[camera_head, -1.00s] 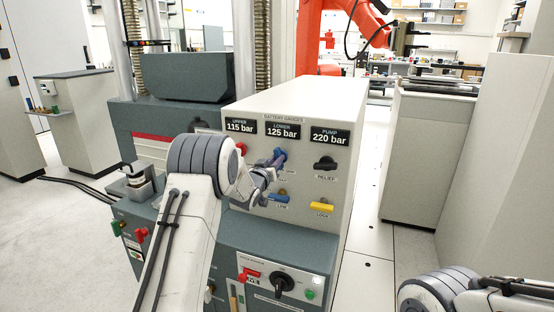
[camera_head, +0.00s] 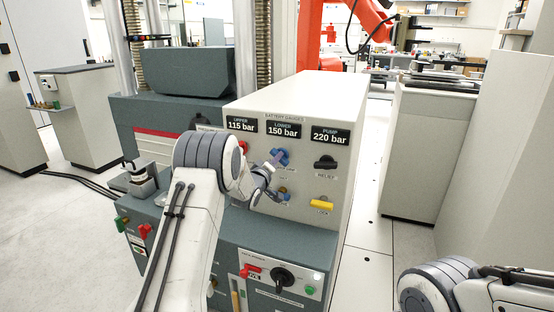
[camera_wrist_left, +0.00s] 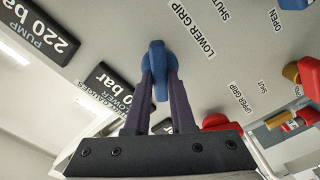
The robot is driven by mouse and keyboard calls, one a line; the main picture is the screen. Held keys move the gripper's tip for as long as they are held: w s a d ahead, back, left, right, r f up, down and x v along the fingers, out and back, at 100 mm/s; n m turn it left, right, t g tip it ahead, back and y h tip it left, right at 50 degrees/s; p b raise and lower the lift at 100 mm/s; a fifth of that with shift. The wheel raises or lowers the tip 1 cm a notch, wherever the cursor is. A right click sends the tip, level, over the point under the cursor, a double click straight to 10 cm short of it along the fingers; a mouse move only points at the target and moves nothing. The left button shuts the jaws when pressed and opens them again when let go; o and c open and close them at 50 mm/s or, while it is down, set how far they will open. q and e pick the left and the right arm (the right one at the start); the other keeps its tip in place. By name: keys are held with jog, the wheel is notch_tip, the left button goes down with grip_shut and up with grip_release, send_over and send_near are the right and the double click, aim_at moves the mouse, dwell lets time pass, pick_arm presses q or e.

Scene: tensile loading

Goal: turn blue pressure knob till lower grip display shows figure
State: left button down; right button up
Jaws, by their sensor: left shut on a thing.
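The blue pressure knob (camera_head: 281,155) is on the white panel under the lower grip display (camera_head: 283,129), which reads 150 bar. In the left wrist view the blue knob (camera_wrist_left: 157,58) sits between the fingers of my left gripper (camera_wrist_left: 160,82), which is shut on it near the LOWER GRIP label. In the head view the left gripper (camera_head: 274,163) reaches the knob from the left and hides part of the panel. The lower display is partly covered by a finger in the wrist view. My right arm shows at the lower right, its gripper out of frame.
The upper display (camera_head: 241,124) reads 115 bar and the pump display (camera_head: 329,134) 220 bar. A black relief knob (camera_head: 325,163) and a yellow lock handle (camera_head: 321,204) sit right of the blue knob. A red knob (camera_wrist_left: 221,122) is close to my left gripper.

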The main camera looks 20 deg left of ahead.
pick_arm(q)
jog(key=shift+f, duration=0.2)
dwell(0.3)
jog(key=c, duration=0.8)
grip_release()
jog(key=shift+r, duration=0.15)
jog(key=shift+o, duration=0.2)
jog(key=s, duration=1)
jog(key=shift+s+a, duration=0.15)
jog(key=shift+s, duration=0.15)
